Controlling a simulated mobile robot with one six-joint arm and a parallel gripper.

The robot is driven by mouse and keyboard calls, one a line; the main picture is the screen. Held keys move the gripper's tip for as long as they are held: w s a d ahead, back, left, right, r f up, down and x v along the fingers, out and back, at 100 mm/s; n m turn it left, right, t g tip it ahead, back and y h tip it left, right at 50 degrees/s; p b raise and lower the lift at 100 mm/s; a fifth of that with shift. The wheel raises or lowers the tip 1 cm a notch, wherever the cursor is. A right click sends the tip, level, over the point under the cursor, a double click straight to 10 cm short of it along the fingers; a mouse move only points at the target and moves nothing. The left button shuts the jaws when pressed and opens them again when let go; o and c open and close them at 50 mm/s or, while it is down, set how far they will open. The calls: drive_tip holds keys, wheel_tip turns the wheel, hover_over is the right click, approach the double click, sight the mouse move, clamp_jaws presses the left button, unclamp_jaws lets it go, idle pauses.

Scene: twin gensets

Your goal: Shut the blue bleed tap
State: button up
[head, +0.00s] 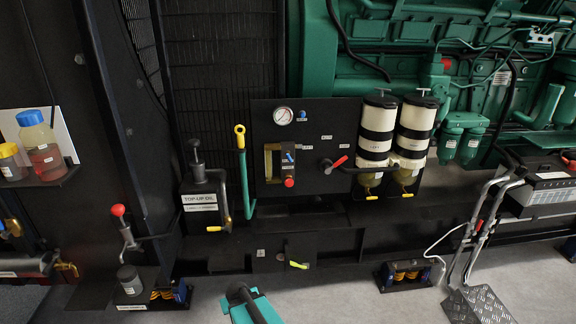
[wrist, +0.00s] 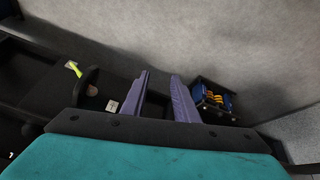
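The black panel (head: 315,140) at the middle of the head view carries two small blue parts. One is a blue knob (head: 302,115) beside the round gauge, and the other is a small blue handle (head: 289,157) above a red knob. I cannot tell for certain which is the bleed tap, or how it is turned. My gripper shows at the bottom of the head view, below the panel and apart from it. In the wrist view its two purple fingers (wrist: 158,75) stand apart with nothing between them. Neither blue part shows in the wrist view.
A yellow-green lever (head: 298,265) sits low on the dark frame; it also shows in the wrist view (wrist: 73,68). A red-handled lever (head: 337,164) and two white filters (head: 378,130) are right of the blue parts. A green yellow-topped handle (head: 241,165) stands left.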

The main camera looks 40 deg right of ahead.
drive_tip(key=w+d+r+m+t+h, duration=0.1)
drive_tip(key=w+d+r+t, duration=0.15)
drive_tip(key=d+r, duration=0.35)
drive_tip(key=w+d+r+m+t+h, duration=0.1)
drive_tip(key=w+d+r+h, duration=0.1)
drive_tip(key=w+d+r, duration=0.35)
drive_tip(key=m+t+h, duration=0.1)
drive_tip(key=t+h, duration=0.5)
approach(289, 159)
drive_tip(key=v, duration=0.4)
drive_tip(key=shift+d+r, duration=0.1)
drive_tip(key=shift+r, duration=0.2)
drive_tip(key=shift+p+x, duration=0.45)
drive_tip(key=shift+x, duration=6.4)
drive_tip(key=shift+f, duration=0.2)
drive_tip(key=shift+c, duration=0.4)
